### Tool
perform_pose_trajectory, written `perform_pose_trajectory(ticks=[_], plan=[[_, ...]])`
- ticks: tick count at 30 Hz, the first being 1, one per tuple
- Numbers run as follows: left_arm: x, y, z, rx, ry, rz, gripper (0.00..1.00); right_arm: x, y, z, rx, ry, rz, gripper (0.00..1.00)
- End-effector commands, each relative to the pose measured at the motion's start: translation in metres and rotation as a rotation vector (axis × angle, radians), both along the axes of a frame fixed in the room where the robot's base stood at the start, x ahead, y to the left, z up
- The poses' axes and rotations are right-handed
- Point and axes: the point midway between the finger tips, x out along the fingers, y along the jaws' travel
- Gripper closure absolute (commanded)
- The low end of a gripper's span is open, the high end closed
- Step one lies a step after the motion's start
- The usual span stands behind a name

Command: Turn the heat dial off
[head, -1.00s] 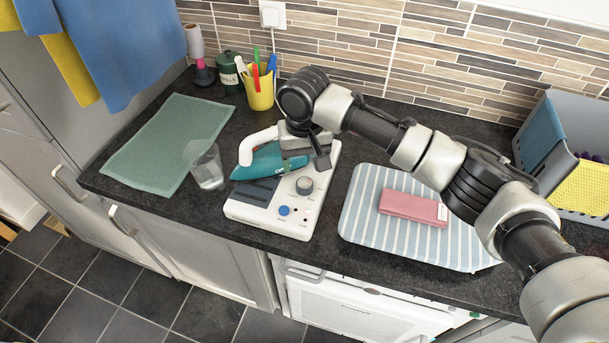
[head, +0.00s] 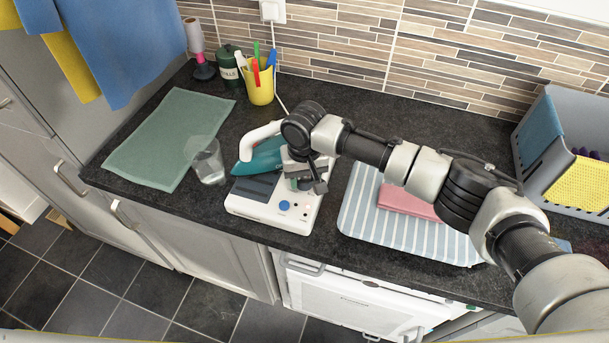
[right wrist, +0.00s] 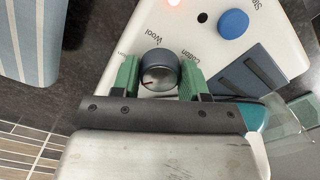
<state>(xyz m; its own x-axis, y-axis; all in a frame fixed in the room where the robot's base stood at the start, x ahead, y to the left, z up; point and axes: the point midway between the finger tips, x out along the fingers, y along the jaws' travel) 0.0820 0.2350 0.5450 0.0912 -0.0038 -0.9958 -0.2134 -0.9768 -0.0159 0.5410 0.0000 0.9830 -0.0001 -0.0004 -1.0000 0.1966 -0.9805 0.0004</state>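The heat dial is a dark round knob with a silver face (right wrist: 158,75), with "Wool" and "Cotton" lettering beside it. It sits on the white panel of the iron's base (head: 265,212). A teal iron with a white handle (head: 262,155) rests on this base. My right gripper (right wrist: 160,78) has one green finger on each side of the dial, very close to it. I cannot tell whether the fingers press on it. In the head view my right gripper (head: 307,187) hides the dial. A red light (right wrist: 173,2) glows on the panel, near a blue button (right wrist: 233,23). My left gripper is out of view.
A clear glass (head: 209,165) stands left of the iron, beside a green mat (head: 160,140). A yellow pen cup (head: 259,90) stands behind. The counter's front edge is close.

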Motion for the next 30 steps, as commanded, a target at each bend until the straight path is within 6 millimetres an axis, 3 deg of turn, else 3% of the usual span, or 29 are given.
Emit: perform_pose_trajectory(ticks=[1,4,14,30], plan=[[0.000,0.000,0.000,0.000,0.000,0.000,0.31,0.000,0.000,0.000,0.000,0.000,0.000,0.64],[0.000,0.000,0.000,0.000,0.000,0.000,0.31,0.000,0.000,0.000,0.000,0.000,0.000,0.79],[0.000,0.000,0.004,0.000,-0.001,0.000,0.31,0.000,0.000,0.001,0.001,0.001,0.051,0.80],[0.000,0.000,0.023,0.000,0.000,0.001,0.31,0.000,0.000,0.002,0.002,0.002,0.439,0.80]])
